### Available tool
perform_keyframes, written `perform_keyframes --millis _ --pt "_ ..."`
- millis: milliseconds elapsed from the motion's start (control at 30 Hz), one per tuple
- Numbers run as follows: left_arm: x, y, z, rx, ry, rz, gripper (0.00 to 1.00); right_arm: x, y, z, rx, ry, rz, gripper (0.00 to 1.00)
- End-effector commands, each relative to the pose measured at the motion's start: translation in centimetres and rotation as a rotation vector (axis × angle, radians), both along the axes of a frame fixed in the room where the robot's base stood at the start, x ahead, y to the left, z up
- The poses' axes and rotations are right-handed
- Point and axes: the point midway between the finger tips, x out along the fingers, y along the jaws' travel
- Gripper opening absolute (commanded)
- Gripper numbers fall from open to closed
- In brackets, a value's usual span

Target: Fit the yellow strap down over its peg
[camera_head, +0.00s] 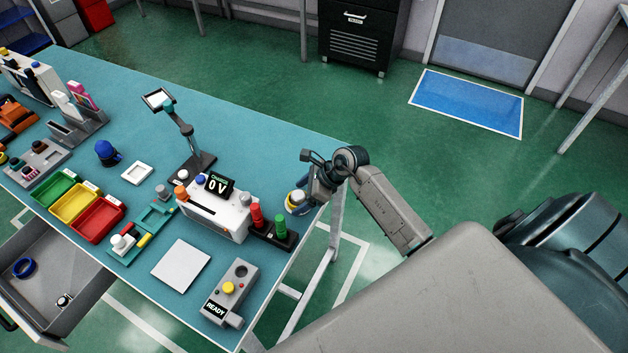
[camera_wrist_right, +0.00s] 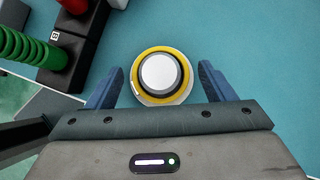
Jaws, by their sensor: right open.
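A yellow ring-shaped band (camera_wrist_right: 138,72), which looks like the yellow strap, encircles a round grey-white peg-like top (camera_wrist_right: 159,73) in the right wrist view. A pale rim shows beneath it. In the head view this round yellow-and-white piece (camera_head: 295,199) is at the right end of the table, partly hidden by my right gripper (camera_head: 308,190). My right gripper is open in the wrist view (camera_wrist_right: 158,75), one blue finger on each side of the piece, with gaps showing. How far down the band sits cannot be told from above. My left gripper is out of view.
Close left of the piece, a black base (camera_wrist_right: 62,76) carries a green coil (camera_head: 280,226) and a red coil (camera_head: 256,216). The table's right edge is near my gripper. A white square (camera_head: 181,264) lies in front.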

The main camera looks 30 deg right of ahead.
Motion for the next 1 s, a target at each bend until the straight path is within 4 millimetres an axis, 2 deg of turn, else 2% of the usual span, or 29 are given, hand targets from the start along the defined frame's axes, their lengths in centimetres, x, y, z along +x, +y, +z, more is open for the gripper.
perform_keyframes --millis 233,600,800,1000 --pt "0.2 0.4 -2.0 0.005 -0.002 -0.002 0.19 -1.6 -2.4 3.0 -0.009 -0.005 0.003 0.76" --pt "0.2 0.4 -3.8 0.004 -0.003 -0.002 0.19 -3.7 -5.1 7.6 -0.006 -0.002 0.002 0.76" --pt "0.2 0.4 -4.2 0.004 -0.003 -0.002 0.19 -4.3 -5.8 8.8 -0.004 -0.001 0.001 0.76" --pt "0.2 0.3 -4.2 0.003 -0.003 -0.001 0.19 -4.4 -5.9 9.1 -0.001 0.0 0.001 0.76"
